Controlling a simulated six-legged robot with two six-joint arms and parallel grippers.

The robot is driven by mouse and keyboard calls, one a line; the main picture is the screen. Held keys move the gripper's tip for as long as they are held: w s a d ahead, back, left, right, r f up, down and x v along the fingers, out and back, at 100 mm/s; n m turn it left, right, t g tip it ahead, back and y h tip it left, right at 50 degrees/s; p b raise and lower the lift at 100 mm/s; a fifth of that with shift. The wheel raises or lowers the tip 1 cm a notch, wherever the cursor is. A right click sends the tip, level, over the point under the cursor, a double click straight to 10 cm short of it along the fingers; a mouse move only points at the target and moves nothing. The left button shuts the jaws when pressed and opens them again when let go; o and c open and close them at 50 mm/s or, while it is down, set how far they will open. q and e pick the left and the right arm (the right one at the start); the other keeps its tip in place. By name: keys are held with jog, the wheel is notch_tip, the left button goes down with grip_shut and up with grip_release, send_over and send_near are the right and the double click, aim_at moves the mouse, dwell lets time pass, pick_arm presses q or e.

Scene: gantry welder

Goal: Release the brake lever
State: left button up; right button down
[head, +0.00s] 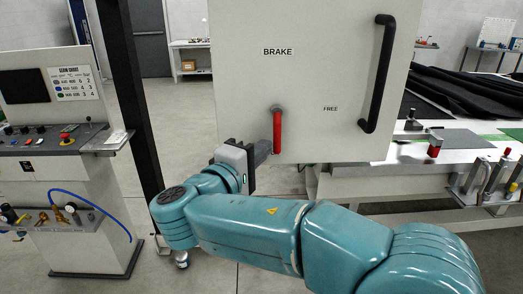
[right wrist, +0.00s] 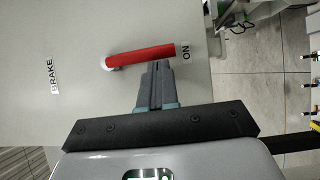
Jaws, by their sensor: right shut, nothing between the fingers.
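The red brake lever (head: 277,133) hangs straight down from a grey pivot on a pale cabinet panel (head: 330,60). A "BRAKE" label is above it, and a "FREE" label (head: 330,109) is to its right. In the right wrist view the lever (right wrist: 142,55) points at an "ON" label (right wrist: 186,52). My right gripper (head: 268,149) is at the left of the lever's lower end, its fingers shut and empty. In the right wrist view the fingertips (right wrist: 157,64) are right beside the lever's side; I cannot tell if they touch. My left gripper is out of view.
A black bar handle (head: 379,75) stands out at the panel's right. A control console (head: 62,150) with a blue hose is at the left, beside a dark post (head: 130,95). A workbench (head: 400,150) with black cloth is behind at the right. Floor shows between console and panel.

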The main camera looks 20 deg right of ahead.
jog(key=shift+d+f+n+b, duration=0.2)
jog(key=shift+d+n+b, duration=0.1)
jog(key=shift+n+b, duration=0.15)
jog(key=shift+d, duration=0.1)
